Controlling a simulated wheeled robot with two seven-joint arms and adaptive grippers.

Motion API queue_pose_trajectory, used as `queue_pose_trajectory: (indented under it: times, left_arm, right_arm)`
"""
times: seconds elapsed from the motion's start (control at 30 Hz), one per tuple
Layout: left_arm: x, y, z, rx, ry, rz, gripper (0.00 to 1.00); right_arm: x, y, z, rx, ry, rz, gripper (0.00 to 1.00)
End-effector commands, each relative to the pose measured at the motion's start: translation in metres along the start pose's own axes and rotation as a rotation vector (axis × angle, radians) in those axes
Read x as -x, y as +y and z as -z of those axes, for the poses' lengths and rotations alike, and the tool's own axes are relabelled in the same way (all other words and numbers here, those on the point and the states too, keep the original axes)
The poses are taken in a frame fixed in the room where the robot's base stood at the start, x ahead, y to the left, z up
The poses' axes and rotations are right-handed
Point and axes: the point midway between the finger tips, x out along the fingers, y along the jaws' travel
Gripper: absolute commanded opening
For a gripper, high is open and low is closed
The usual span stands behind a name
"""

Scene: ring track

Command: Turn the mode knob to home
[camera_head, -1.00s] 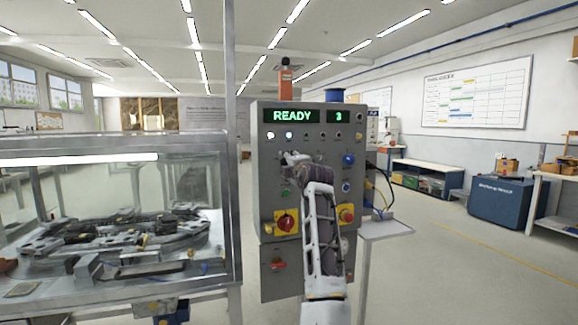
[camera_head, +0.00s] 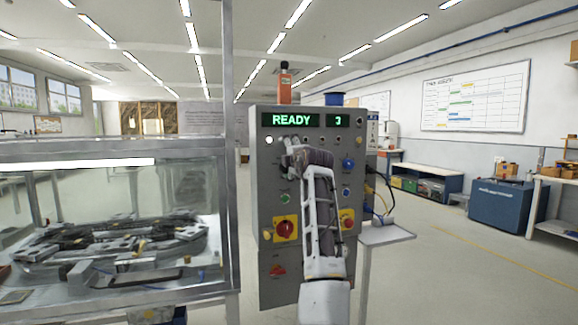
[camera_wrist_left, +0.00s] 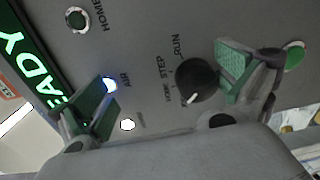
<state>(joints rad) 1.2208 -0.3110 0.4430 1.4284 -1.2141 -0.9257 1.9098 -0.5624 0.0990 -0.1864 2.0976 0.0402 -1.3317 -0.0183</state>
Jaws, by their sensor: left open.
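The mode knob (camera_wrist_left: 198,79) is a round black knob with a white pointer line, on a grey control panel (camera_head: 265,180). HOME, STEP and RUN are printed around it. Contact cannot be told. In the head view my left gripper (camera_head: 291,153) is before the panel's upper part and hides the knob. My right gripper is not in view.
The panel's display (camera_head: 291,120) reads READY. A glass-walled track case (camera_head: 110,200) stands left.

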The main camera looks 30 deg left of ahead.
Motion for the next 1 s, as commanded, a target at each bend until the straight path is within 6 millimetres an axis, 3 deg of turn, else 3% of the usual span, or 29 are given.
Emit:
queue_pose_trajectory:
  times: [0.03,0.43,0.67,0.7,1.0]
  left_arm:
    - [0.011,0.041,0.003,0.015,-0.002,-0.064,0.81]
    - [0.011,0.063,0.003,0.013,0.003,-0.063,0.81]
    - [0.011,0.064,0.003,0.012,0.004,-0.063,0.81]
    - [-0.005,0.011,0.002,-0.024,0.021,0.025,0.81]
    - [0.002,0.009,0.0,-0.023,0.017,0.026,0.73]
  right_arm:
    - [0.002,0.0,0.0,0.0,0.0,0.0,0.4]
    - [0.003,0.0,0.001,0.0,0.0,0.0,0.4]
    - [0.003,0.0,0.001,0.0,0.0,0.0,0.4]
    - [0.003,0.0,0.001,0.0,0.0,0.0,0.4]
    - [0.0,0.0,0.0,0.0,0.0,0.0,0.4]
